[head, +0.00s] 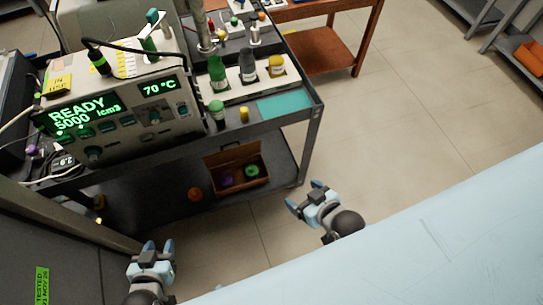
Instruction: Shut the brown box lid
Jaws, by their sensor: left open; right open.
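The brown box (262,186) sits on the lower shelf of the dark cart. Its lid (233,153) is open and stands up at the back of the box. A purple thing (228,178) and a green thing (252,171) lie inside. My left gripper (152,246) is open and empty at the bottom left, in front of the cart and well away from the box. My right gripper (305,192) is open and empty to the right of the box, apart from it.
The cart's lower shelf (150,207) also bears an orange round thing (195,194) left of the box. The upper shelf carries a particle classifier (120,115) and several bottles. A dark cabinet (50,250) stands at left. Floor (400,110) at right is clear.

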